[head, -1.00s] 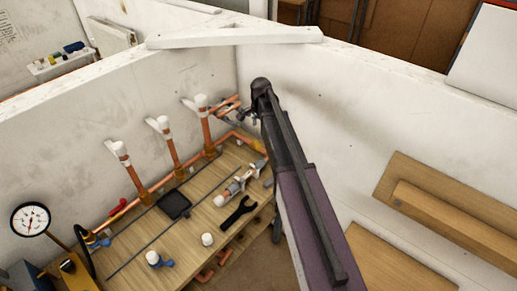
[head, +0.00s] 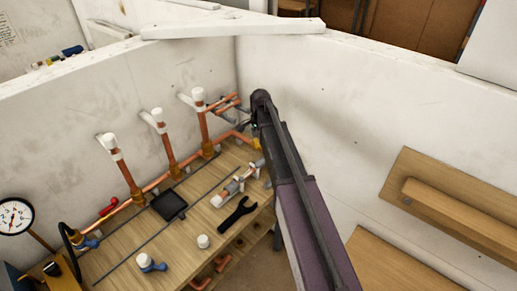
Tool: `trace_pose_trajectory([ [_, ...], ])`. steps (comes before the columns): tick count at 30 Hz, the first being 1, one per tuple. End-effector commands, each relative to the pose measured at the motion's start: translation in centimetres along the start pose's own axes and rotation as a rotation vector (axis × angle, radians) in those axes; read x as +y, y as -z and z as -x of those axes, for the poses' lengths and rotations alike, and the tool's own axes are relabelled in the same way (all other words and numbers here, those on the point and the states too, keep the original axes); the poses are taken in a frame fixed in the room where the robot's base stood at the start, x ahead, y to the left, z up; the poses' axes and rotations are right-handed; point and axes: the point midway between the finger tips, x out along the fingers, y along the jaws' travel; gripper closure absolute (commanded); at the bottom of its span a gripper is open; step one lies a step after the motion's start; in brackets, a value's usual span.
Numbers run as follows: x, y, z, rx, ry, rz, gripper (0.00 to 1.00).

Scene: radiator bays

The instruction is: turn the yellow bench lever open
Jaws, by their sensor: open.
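A small yellow part, seemingly the bench lever (head: 256,144), shows at the far right end of the wooden bench (head: 128,246), by the copper pipe and next to my arm. It is partly covered, and its angle cannot be read. My gripper (head: 252,124) is at the end of the dark arm, just above the yellow part. Only a small piece of it shows beside the arm; its fingertips are mostly hidden. I cannot tell whether it touches the lever. Nothing is seen held, and it is open.
Three upright copper pipes with white caps (head: 158,115) stand along the bench's back. A black wrench (head: 238,212), a black square (head: 169,205), a white cap (head: 203,241) and a blue-handled valve (head: 147,263) are on the bench. White walls (head: 330,110) enclose the corner. A pressure gauge (head: 15,216) stands left.

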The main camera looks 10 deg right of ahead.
Motion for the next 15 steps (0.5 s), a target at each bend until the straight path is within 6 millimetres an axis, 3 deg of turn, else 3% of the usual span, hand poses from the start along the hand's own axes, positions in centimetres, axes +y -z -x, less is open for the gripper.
trace_pose_trajectory([
  [6,0.0,0.0,-2.1,0.000,0.000,0.000,0.31],
  [15,0.0,0.0,-3.6,0.000,0.000,0.000,0.31],
])
